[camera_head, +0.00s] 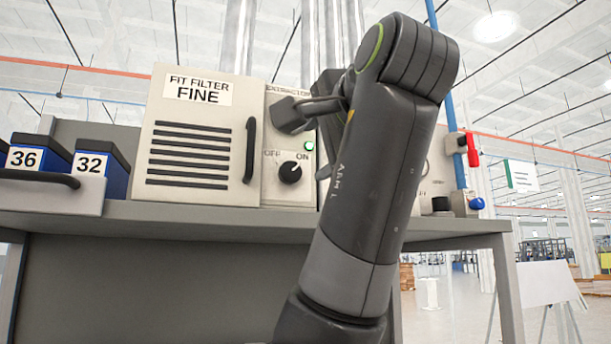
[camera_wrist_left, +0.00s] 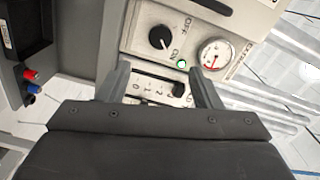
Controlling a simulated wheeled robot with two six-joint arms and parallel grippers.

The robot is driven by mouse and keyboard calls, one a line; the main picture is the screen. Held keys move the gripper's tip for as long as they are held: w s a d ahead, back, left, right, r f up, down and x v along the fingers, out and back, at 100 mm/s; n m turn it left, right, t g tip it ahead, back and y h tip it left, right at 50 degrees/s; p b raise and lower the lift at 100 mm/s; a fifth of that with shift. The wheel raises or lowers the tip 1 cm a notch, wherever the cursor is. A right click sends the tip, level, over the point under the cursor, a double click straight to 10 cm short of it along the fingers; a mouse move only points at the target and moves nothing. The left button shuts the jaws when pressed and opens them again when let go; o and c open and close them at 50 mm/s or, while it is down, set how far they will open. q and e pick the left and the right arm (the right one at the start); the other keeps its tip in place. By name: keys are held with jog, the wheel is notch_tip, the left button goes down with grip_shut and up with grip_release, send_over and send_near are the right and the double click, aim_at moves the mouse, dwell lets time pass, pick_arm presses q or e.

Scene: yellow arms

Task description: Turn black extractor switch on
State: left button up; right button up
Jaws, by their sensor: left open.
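The black extractor switch (camera_head: 290,172) is a round knob on the cream extractor panel, below the "OFF" and "ON" labels. Its white mark appears to point toward "ON". A green lamp (camera_head: 309,146) above it looks lit. In the left wrist view the knob (camera_wrist_left: 160,37) and the green lamp (camera_wrist_left: 182,64) lie beyond the fingertips. My left gripper (camera_head: 305,113) is in front of the upper panel, above the knob and apart from it. In the wrist view the gripper (camera_wrist_left: 161,70) is open and empty, its fingers framing a numbered scale. My right gripper is out of view.
A cream "FIT FILTER FINE" box (camera_head: 190,150) with a black handle stands left of the panel. Blue bins (camera_head: 101,167) are farther left on the grey shelf (camera_head: 150,213). A gauge (camera_wrist_left: 213,53) is beside the knob. Red and blue valve handles (camera_head: 472,150) are at right.

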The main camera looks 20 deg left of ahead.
pick_arm(q)
jog(key=b+v, duration=0.1)
jog(key=v, duration=0.3)
jog(key=shift+s+d, duration=0.2)
jog(key=shift+s, duration=0.1)
dwell(0.4)
